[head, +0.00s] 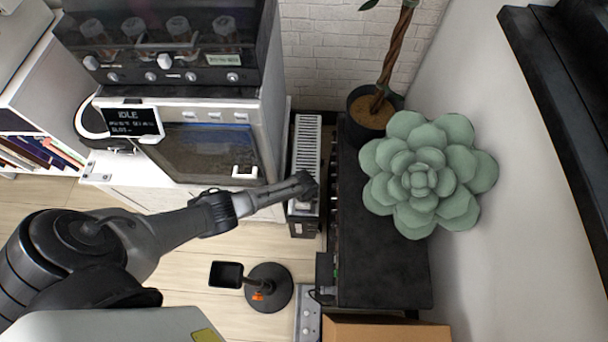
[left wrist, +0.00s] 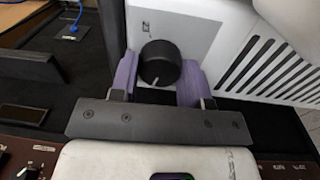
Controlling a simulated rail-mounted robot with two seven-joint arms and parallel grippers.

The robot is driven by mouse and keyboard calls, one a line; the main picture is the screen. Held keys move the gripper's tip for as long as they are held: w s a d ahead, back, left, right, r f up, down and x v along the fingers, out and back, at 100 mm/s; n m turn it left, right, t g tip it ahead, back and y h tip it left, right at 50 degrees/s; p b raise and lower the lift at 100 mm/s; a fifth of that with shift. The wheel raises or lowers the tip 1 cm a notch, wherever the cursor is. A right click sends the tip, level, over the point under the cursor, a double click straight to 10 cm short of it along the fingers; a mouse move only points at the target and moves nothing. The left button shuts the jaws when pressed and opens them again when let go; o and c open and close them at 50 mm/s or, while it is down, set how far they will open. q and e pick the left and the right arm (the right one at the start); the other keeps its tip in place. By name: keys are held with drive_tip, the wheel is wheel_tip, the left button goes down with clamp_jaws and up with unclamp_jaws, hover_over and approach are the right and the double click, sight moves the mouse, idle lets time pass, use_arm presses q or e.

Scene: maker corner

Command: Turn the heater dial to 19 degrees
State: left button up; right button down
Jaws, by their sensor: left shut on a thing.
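The heater (head: 306,145) is a narrow white unit with a slatted grille, standing between the printer cabinet and a black bench. In the left wrist view its white end panel (left wrist: 185,28) carries the round black dial (left wrist: 160,62). The dial's pale mark points down toward the lower edge of that view; no degree figures can be read. My left gripper (left wrist: 158,82) has its purple fingers on both sides of the dial, shut on it. In the head view my left gripper (head: 306,185) is at the heater's near end and hides the dial. My right gripper is not in view.
A white enclosed machine (head: 205,150) stands left of the heater. The black bench (head: 385,275) on the right bears a green succulent (head: 425,178) and a potted trunk (head: 375,112). A round black base (head: 268,290) stands on the floor in front.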

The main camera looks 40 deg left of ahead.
use_arm(q)
drive_tip(key=o, duration=0.9)
drive_tip(key=shift+w+a+r+p, duration=0.1)
drive_tip(key=shift+r+p, duration=1)
drive_tip(key=shift+r, duration=1.2)
drive_tip(key=shift+w+a+r+p, duration=0.1)
drive_tip(key=shift+r+p, duration=0.95)
drive_tip(key=shift+r, duration=1.25)
drive_tip(key=shift+w+a+r+p, duration=0.1)
drive_tip(key=shift+r+p, duration=1)
drive_tip(key=shift+r, duration=1.2)
